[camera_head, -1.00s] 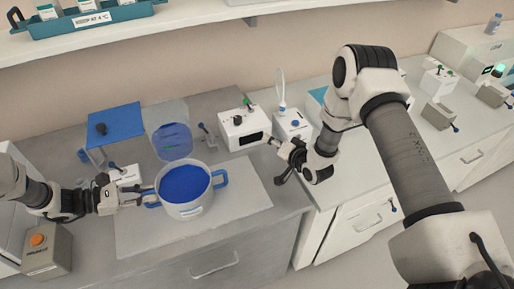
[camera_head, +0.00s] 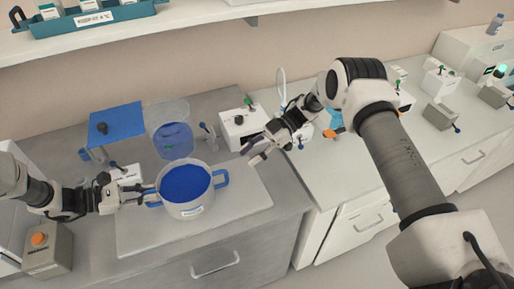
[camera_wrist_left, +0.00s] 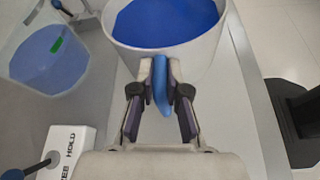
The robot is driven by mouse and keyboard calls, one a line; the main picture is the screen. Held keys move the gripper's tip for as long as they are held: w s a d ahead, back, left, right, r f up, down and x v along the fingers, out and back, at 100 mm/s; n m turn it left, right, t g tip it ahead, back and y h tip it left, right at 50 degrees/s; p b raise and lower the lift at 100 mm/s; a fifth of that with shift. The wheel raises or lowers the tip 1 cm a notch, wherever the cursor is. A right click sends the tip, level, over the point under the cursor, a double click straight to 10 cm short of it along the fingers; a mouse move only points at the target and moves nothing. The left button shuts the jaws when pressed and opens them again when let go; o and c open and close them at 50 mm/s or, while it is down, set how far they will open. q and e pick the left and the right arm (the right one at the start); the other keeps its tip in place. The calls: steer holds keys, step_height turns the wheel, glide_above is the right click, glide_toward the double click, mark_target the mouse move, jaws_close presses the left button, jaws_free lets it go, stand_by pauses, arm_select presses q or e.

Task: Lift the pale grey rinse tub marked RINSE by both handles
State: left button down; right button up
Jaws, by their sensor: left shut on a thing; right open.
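The pale grey rinse tub (camera_head: 186,207) stands on a light mat on the bench, with blue liquid inside and a blue handle on each side. Its front label is too small to read. My left gripper (camera_head: 150,197) is shut on the tub's left handle; in the left wrist view the fingers (camera_wrist_left: 161,88) close on both sides of the blue handle (camera_wrist_left: 160,84). My right gripper (camera_head: 250,155) is open and empty, above and to the right of the tub's right handle (camera_head: 221,178), apart from it.
A clear container with blue liquid (camera_head: 173,141) stands behind the tub. A blue-topped stand (camera_head: 116,123) is at back left, a white box with a dark knob (camera_head: 240,125) at back right. A grey box with an orange button (camera_head: 46,248) sits front left. The mat's right part (camera_head: 250,195) is clear.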

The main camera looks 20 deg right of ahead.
mark_target(227, 182)
steer(key=x, duration=0.9)
steer(key=shift+a, duration=0.2)
jaws_close()
